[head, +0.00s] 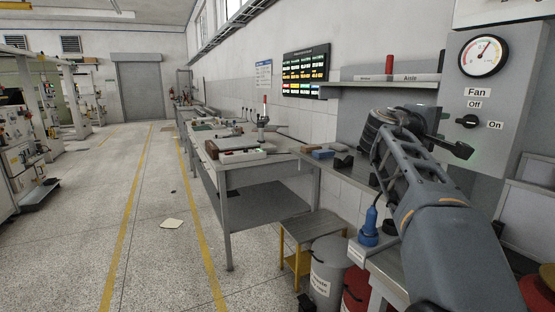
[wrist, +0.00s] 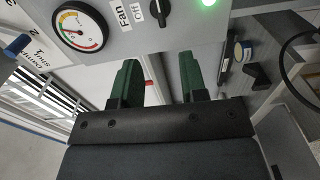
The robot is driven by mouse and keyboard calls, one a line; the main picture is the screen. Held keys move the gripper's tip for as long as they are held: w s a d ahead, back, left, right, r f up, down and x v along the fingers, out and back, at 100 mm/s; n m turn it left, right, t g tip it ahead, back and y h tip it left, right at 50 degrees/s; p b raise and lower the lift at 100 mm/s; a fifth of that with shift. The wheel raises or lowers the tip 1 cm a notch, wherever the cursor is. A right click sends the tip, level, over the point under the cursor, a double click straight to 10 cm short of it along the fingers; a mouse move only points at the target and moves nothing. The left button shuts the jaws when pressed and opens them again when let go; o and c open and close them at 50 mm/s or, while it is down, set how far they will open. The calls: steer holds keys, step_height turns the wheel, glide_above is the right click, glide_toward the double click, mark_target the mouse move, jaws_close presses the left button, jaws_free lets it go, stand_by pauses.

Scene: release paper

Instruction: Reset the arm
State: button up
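My arm reaches up on the right of the head view, with my gripper (head: 455,146) in front of the grey fan control panel (head: 518,82). In the wrist view my gripper (wrist: 160,82) has two green fingers standing apart, with nothing between them. The panel fills the top of the wrist view, with a round gauge (wrist: 80,27), a black fan knob (wrist: 160,12) and a lit green light (wrist: 208,2). The gauge (head: 483,54) and the knob (head: 467,121) also show in the head view. I see no paper in the gripper.
A stool (head: 312,230), a grey bin (head: 328,272) and a red bin (head: 356,291) stand below. A pale sheet (head: 172,224) lies on the open floor. A blue bottle (head: 370,228) stands near my arm.

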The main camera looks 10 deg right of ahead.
steer(key=a+f+m+y+p, duration=0.1)
steer(key=a+f+y+p, duration=0.3)
steer(key=f, duration=0.6)
steer(key=a+f+m+y+p, duration=0.1)
steer(key=a+f+y, duration=0.45)
steer(key=f, duration=0.35)
steer(key=s+a+f+g+y+p, duration=0.1)
steer(key=s+a+f+y+p, duration=0.2)
steer(key=s+a+y+p, duration=0.5)
steer(key=shift+s+a+f+m+p, duration=0.2)
steer(key=shift+s+a+m+p, duration=0.2)
steer(key=shift+s+a+p, duration=3.6)
steer(key=w+a+b, duration=0.1)
steer(key=a+b, duration=0.1)
steer(key=b, duration=0.1)
steer(key=shift+w+a+b, duration=0.3)
steer(key=shift+w, duration=0.05)
